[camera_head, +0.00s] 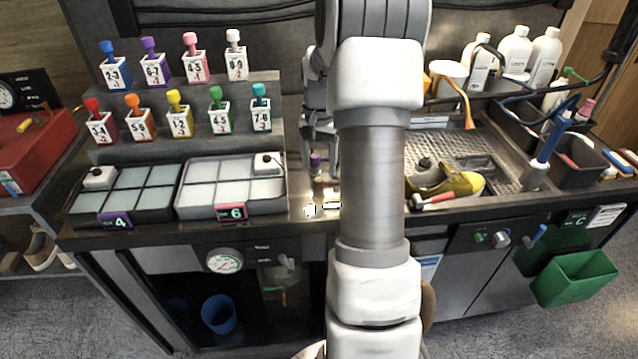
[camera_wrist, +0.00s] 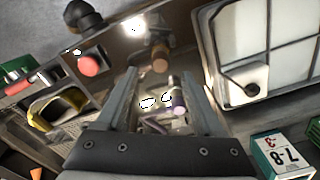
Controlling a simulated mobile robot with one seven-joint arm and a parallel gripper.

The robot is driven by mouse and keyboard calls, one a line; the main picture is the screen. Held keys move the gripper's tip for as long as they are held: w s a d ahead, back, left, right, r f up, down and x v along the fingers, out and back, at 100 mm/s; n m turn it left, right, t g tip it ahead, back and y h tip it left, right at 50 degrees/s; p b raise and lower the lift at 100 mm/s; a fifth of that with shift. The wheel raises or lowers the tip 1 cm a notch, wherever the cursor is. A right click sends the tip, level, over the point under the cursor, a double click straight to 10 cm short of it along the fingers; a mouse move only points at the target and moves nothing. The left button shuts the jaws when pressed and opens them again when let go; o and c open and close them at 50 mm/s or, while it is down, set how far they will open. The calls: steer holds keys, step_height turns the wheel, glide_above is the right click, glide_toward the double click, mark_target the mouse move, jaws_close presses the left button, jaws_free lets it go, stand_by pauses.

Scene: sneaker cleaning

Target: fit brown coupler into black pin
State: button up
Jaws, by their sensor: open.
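My gripper (camera_wrist: 163,80) is open, its two fingers spread in the wrist view. A small brown cylinder (camera_wrist: 160,58), which looks like the brown coupler, shows just beyond the fingertips. I see no contact with it. A purple-ended piece (camera_wrist: 178,104) and bright metal show between the fingers. In the head view my gripper (camera_head: 322,138) hangs over the counter gap beside the right tray of pads, partly hidden by my arm. I cannot tell for certain which part is the black pin; a black knob (camera_wrist: 252,89) sits on a white block on the tray.
Two trays of pale pads (camera_head: 230,192) lie left of my gripper. Racks of coloured stamps (camera_head: 172,118) stand behind them. A yellow shoe (camera_head: 462,184) and red-ended brush (camera_head: 420,202) lie to the right on a perforated sink. The counter's front edge is close.

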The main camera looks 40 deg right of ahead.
mark_target(319, 179)
step_height(319, 179, down, 7)
steer(key=shift+f, duration=0.1)
steer(key=shift+c, duration=0.3)
jaws_close()
stand_by(0.5)
